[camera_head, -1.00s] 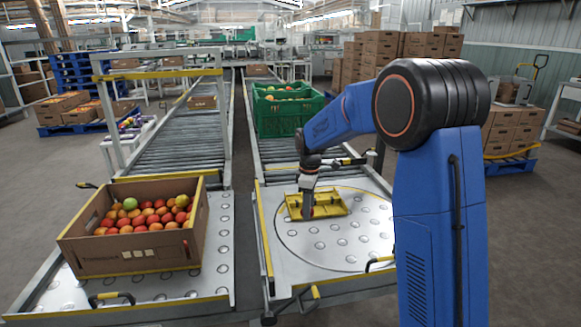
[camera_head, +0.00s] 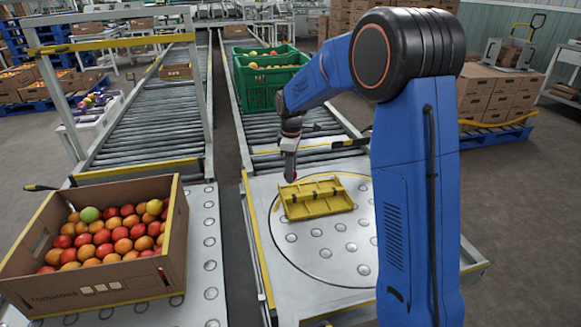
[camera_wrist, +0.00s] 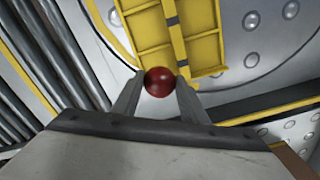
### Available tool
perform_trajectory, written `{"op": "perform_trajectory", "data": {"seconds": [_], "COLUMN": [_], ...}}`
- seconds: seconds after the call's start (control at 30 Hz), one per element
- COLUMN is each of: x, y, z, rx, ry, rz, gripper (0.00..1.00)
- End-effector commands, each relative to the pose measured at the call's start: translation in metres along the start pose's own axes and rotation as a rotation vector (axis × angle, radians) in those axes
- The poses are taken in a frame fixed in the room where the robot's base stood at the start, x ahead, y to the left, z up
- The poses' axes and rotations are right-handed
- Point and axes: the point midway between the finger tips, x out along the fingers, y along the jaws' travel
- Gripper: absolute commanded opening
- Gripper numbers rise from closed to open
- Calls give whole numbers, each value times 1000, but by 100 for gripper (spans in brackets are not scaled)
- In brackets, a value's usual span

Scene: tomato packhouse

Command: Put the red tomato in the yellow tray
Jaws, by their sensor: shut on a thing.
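My gripper (camera_head: 290,178) is shut on the red tomato, which shows between the two fingertips in the wrist view (camera_wrist: 159,82). In the head view only a small bit of red (camera_head: 294,179) shows at the fingertips. The yellow tray (camera_head: 318,207) lies on the round plate of the ball-transfer table, divided into compartments by low ribs. My gripper is above the tray's far left edge. In the wrist view the tray (camera_wrist: 205,50) lies just beyond the tomato, which appears apart from it.
A cardboard box (camera_head: 95,285) full of red and orange tomatoes, with a green one, stands at the left. The plate around the tray is clear.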

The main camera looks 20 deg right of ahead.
Motion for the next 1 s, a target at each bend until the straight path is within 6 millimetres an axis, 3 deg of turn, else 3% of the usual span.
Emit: {"op": "perform_trajectory", "data": {"seconds": [0.5,1.0], "x": [45,54], "y": [0,-1], "z": [0,1], "rx": [0,0], "ry": [-1,-2], "rz": [-2,-3], "gripper": [28,28]}}
